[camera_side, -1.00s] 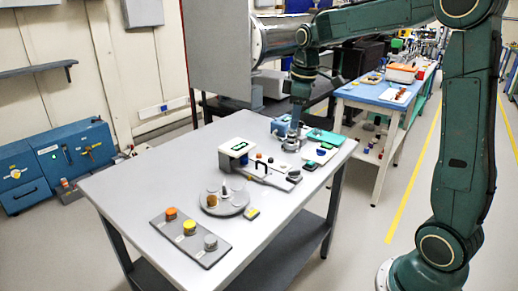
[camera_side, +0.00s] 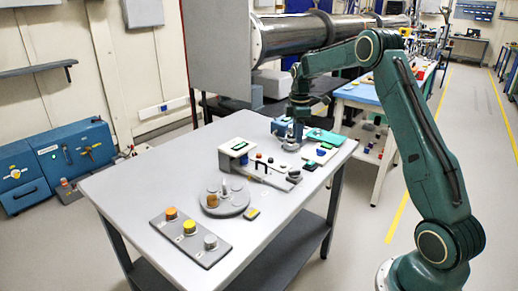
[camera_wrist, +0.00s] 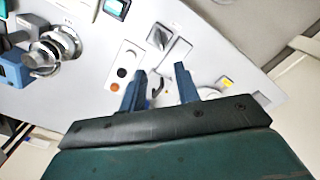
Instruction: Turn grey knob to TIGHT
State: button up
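In the side view a grey knob (camera_side: 210,242) stands upright at the near right end of a flat grey panel (camera_side: 178,247), beside a yellow knob (camera_side: 189,228) and an orange knob (camera_side: 171,213). Its markings are too small to read. My gripper is at the far side of the table, well away from this panel; its fingers are not clear in the side view. In the wrist view my gripper (camera_wrist: 160,84) has two blue fingers standing apart, with a small dark hooked shape showing between them. I cannot make out the grey knob in the wrist view.
A round grey tray (camera_side: 238,208) with small items stands between the knob panel and the white display box (camera_side: 238,148). Switch panels and a teal tray (camera_side: 325,137) fill the far right. In the wrist view a silver cylindrical part (camera_wrist: 60,47) lies left. The table's left side is clear.

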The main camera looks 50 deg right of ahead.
aim_at(294, 171)
jog(key=shift+f, duration=0.1)
notch_tip(294, 171, down, 14)
jog(key=shift+r, duration=0.2)
dwell(0.6)
grip_shut()
